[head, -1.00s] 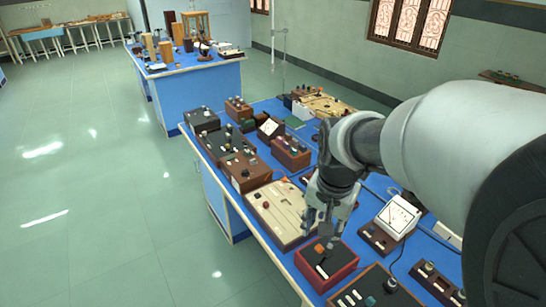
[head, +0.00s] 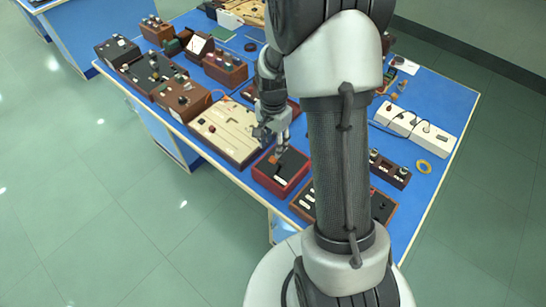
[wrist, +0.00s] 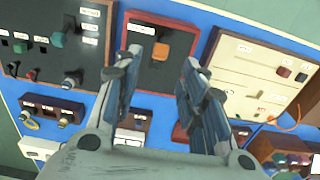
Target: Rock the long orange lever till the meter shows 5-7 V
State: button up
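The red box with a dark top (head: 274,184) sits near the front edge of the blue bench; it also fills the upper middle of the wrist view (wrist: 168,78). An orange lever (wrist: 174,46) stands on its top, beside a white label. My gripper (head: 278,150) points down at this box. In the wrist view my gripper (wrist: 162,60) has its fingers wide apart, with the orange lever in the gap beyond them. I cannot tell whether a finger touches it. The meter's dial cannot be made out now; my arm covers much of the bench right of the box.
A cream board (head: 226,130) lies left of the red box. A panel with coloured knobs (wrist: 60,40) lies on its other side. A white power strip (head: 415,127), a yellow ring (head: 424,167) and a dark knobbed box (head: 390,168) lie to the right.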

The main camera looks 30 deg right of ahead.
aim_at(273, 158)
notch_tip(273, 158, down, 7)
jog(key=shift+f+b, duration=0.2)
jog(key=shift+b, duration=0.4)
jog(key=shift+c, duration=0.3)
grip_shut()
